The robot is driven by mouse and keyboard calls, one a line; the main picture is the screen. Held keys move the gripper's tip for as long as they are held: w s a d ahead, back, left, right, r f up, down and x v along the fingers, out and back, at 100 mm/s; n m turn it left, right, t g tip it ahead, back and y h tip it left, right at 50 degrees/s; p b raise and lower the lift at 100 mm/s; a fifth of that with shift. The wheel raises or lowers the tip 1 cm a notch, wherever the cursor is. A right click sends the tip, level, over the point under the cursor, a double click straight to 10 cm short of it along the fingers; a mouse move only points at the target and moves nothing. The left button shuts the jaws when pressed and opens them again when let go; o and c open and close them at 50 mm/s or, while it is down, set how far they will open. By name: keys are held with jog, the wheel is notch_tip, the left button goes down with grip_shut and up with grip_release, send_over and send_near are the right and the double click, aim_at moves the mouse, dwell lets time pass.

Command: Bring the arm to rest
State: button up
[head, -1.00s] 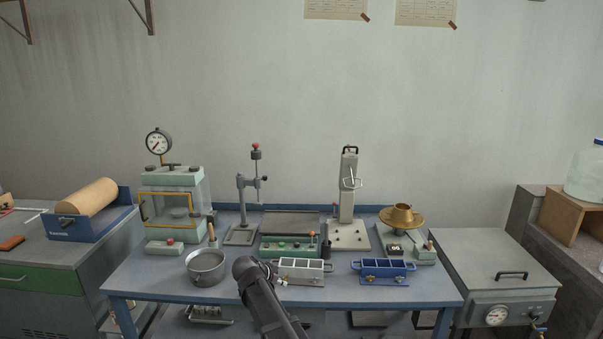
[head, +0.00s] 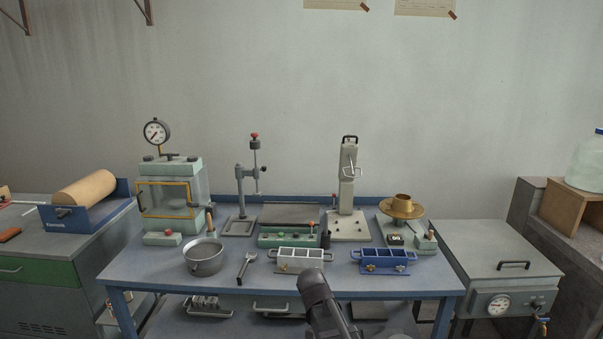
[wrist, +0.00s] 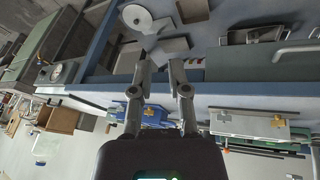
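My arm (head: 328,305) rises from the bottom edge in the head view, in front of the bench's front edge, with its dark end just below the grey three-part mould. The head view does not show my fingers clearly. In the wrist view my gripper (wrist: 160,66) has its two fingers apart with nothing held between them. The wrist picture is turned over.
A grey lidded box (head: 500,250) stands to the right.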

jog(key=s+d+f+n+g+y+b, duration=0.2)
jog(key=s+d+f, duration=0.15)
jog(key=s, duration=0.35)
jog(key=s+d+f+n+g+y+b, duration=0.1)
jog(key=s+d+f+n+y+b, duration=0.15)
jog(key=s+d, duration=0.4)
notch_tip(320, 180, up, 12)
jog(key=s+a+p, duration=0.1)
jog(key=p, duration=1.2)
jog(key=shift+s+a+h, duration=0.15)
jog(key=shift+a+h, duration=0.05)
jog(key=shift+h, duration=0.15)
dwell(0.7)
